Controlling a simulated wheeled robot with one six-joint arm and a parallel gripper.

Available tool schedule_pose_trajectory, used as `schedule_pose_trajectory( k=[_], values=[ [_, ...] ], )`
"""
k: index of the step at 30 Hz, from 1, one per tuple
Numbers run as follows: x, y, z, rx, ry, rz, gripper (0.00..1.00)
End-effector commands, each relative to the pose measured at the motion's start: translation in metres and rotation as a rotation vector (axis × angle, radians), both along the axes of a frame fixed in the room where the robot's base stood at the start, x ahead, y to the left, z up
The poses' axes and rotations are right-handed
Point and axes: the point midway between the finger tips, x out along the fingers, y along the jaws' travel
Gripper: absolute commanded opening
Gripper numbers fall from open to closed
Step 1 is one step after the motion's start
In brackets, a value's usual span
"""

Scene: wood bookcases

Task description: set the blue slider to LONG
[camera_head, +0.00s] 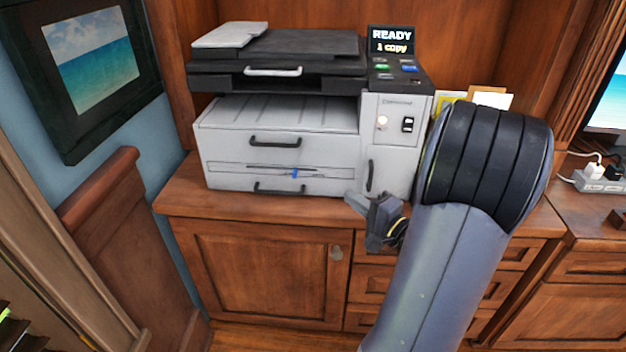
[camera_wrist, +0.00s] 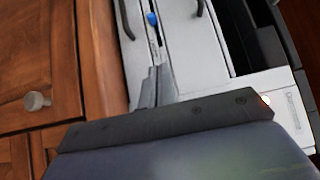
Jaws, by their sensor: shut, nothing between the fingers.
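The blue slider (camera_head: 295,173) is a small tab in a dark horizontal slot on the front of the grey-white printer (camera_head: 232,150), between two black handles. It sits right of the slot's middle. Any LONG label is too small to read. My gripper (camera_head: 352,198) is in front of the printer's lower right front, to the right of and below the slider. In the wrist view the slider (camera_wrist: 152,19) shows beyond the tips of my gripper (camera_wrist: 160,72), apart from them. The fingers are together and empty.
A black drawer handle (camera_head: 280,189) is just below the slider, and another handle (camera_head: 275,142) is above it. The wooden cabinet top (camera_head: 185,195) is close under the printer. A power strip (camera_head: 600,183) lies at the right.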

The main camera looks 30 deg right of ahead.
Motion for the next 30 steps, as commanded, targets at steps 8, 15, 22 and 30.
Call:
schedule_pose_trajectory(
  k=[8,15,22,30],
  values=[
    [0.038,0.009,-0.002,-0.003,0.001,0.008,0.0],
    [0.083,0.018,-0.003,-0.003,0.001,0.008,0.0],
    [0.108,0.039,-0.002,-0.003,0.003,0.005,0.0],
    [0.117,0.052,-0.001,-0.003,0.004,0.002,0.0]
  ],
)
